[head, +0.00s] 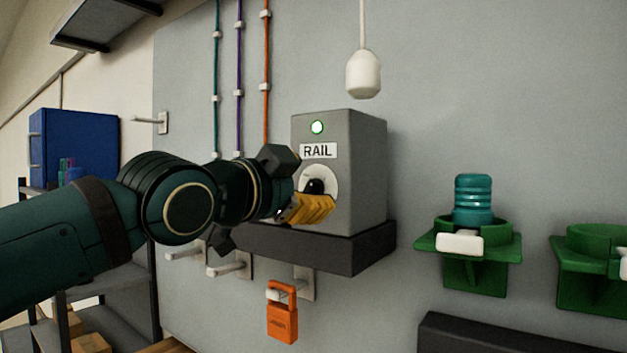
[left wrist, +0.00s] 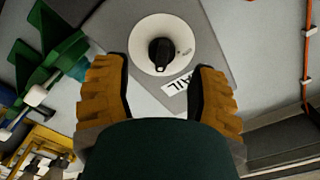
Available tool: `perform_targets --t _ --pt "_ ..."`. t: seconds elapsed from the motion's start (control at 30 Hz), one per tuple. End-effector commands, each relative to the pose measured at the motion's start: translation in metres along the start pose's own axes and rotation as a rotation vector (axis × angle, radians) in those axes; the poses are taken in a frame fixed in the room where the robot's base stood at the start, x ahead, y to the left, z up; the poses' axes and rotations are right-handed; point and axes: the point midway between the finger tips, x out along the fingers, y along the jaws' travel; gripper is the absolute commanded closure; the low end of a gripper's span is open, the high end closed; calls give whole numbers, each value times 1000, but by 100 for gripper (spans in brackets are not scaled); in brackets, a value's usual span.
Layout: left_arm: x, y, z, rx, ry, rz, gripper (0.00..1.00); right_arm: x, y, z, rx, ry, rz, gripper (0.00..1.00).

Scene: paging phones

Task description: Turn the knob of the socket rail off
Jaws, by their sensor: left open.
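The socket rail's grey box (head: 355,170) carries a RAIL label (head: 318,151) and a lit green lamp (head: 317,127). Its black knob (head: 314,187) sits on a round white dial. In the left wrist view the knob (left wrist: 161,54) and dial (left wrist: 138,35) lie ahead, between and beyond my fingertips. My left gripper (head: 308,209) has yellow fingers and is just in front of the dial, partly covering its lower part. In the left wrist view the left gripper (left wrist: 160,82) is open and empty, its fingers apart either side of the knob's line. My right gripper is not in view.
The box stands on a dark shelf (head: 330,249). An orange padlock (head: 283,318) hangs on a peg below. A green holder (head: 468,246) with a teal ribbed piece (head: 473,199) is to the right. A white pendant (head: 363,74) hangs above. A blue cabinet (head: 80,146) is at far left.

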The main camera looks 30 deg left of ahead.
Motion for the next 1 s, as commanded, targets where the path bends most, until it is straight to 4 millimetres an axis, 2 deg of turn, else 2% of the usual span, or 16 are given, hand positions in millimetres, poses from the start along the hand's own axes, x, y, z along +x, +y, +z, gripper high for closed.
perform_targets --t 0.03,0.2,0.53,0.57,0.6,0.73,1.0 --pt "8 0 0 0 -3 1 42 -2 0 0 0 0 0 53" --pt "21 0 0 -1 0 0 42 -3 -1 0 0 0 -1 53" --pt "24 0 0 -1 0 0 42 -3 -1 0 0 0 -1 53" --pt "24 0 0 -1 0 0 40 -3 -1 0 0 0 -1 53" --pt "24 0 0 -1 0 0 54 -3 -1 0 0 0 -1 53" --pt "24 0 0 -1 0 0 99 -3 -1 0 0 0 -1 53" --pt "24 0 0 -1 0 0 100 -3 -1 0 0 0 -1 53"
